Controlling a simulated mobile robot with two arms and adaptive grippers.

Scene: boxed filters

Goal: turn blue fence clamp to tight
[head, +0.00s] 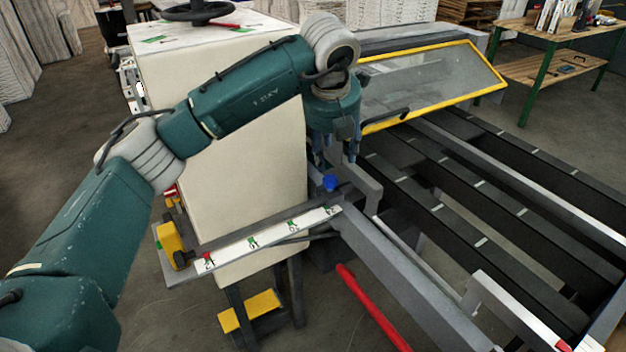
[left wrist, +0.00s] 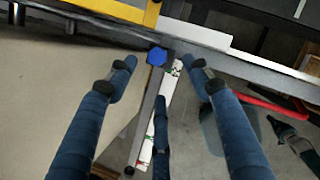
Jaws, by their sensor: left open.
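The blue fence clamp (head: 330,183) is a small blue knob at the inner end of the white scale rail, beside the machine's grey frame. In the left wrist view the clamp (left wrist: 157,56) looks like a blue six-sided head at upper middle. My left gripper (head: 337,160) points down just above the clamp in the head view. In the left wrist view its open blue fingers (left wrist: 160,72) stand on both sides of the clamp, apart from it. A further finger shows lower, over the rail.
The white scale rail (head: 270,238) has green marks and a yellow block (head: 171,244) at its outer end. A cream cabinet (head: 235,150) stands behind my arm. A yellow-framed clear guard (head: 430,85) and a red bar (head: 372,306) are near. A workbench (head: 560,35) is far right.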

